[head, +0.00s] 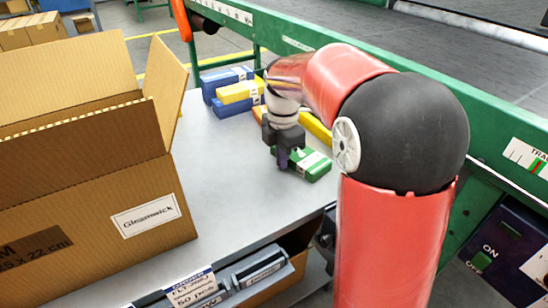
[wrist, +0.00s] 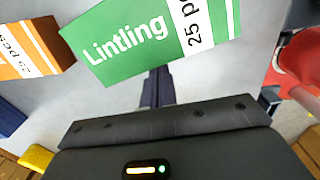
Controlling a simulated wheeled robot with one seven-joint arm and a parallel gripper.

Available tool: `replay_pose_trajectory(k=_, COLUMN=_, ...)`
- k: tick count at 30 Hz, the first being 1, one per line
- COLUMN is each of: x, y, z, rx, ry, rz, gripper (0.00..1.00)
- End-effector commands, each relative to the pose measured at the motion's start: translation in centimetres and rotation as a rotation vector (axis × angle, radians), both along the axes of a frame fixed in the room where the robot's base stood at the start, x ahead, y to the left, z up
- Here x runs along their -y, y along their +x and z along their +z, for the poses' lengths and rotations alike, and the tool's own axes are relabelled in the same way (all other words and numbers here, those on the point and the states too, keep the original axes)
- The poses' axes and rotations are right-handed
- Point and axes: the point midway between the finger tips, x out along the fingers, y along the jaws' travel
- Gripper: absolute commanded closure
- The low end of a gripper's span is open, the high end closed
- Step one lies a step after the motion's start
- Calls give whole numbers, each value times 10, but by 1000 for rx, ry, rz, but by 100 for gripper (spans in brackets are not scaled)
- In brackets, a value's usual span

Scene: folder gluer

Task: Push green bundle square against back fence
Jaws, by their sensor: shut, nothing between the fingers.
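The green bundle (head: 306,165) lies flat on the grey table, to the right of my gripper in the head view. In the wrist view the green bundle (wrist: 150,35) shows "Lintling" and a white "25 p..." band, cut by the top edge. It lies tilted in that picture. My gripper (head: 283,162) points down, shut and empty, at the near left side of the bundle. Its fingers (wrist: 157,75) end close to the bundle's edge; I cannot tell whether they touch. No fence can be made out clearly behind the bundle; my arm hides part of that area.
Blue bundles (head: 222,108), a yellow bundle (head: 237,92) and an orange bundle (wrist: 32,45) lie nearby. Another yellow bundle (head: 317,128) is partly behind my arm. A large open carton (head: 95,190) stands at left. The green machine rail (head: 300,45) runs behind. The table between carton and gripper is clear.

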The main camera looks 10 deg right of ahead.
Motion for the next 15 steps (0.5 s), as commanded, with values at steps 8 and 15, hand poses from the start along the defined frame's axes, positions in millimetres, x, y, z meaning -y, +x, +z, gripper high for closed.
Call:
replay_pose_trajectory(k=8, x=1, y=0, z=0, rx=0, ry=0, rz=0, gripper=100)
replay_pose_trajectory(k=15, x=25, y=8, z=3, rx=-2, ry=0, rz=-6, gripper=100)
